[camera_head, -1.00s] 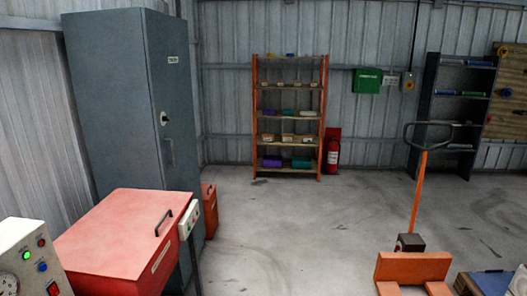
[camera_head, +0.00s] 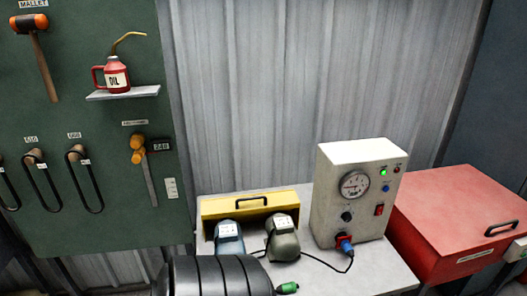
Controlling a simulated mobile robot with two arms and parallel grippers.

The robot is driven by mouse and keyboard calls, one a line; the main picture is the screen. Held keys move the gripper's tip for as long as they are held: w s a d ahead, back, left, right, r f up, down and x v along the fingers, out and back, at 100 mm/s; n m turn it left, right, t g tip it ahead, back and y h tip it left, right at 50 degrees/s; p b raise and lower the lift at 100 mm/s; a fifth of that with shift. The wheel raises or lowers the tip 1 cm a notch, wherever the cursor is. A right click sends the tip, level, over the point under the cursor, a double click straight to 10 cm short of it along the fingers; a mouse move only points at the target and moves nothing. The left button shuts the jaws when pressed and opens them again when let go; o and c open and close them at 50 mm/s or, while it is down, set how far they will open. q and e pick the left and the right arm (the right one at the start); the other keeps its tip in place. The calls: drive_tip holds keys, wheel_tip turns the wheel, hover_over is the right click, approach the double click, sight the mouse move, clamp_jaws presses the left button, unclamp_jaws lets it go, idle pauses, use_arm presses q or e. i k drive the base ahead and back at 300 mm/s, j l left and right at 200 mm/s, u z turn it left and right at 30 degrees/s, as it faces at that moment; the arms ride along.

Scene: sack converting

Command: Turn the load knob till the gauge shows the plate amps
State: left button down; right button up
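The cream test box (camera_head: 340,160) stands on a pale bench. Its round gauge (camera_head: 354,185) has a white face; the needle reading is too small to tell. A black knob (camera_head: 346,217) sits below the gauge and is probably the load knob. A blue motor (camera_head: 229,243) and a grey-green motor (camera_head: 283,243) stand left of the box, each with a white plate on top; the plate figures are unreadable. A blue plug (camera_head: 345,245) is at the box's red socket, with a black cable running left toward the grey-green motor. Neither gripper shows.
A lit green lamp (camera_head: 383,172) and red rocker switch (camera_head: 379,210) are on the box. A yellow case (camera_head: 250,203) lies behind the motors. A red chest (camera_head: 450,220) stands right. A black ribbed cylinder (camera_head: 215,277) blocks the bench's front left. A green tool board (camera_head: 90,180) hangs left.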

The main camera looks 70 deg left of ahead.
sight(347, 216)
drive_tip(key=u, duration=2.65)
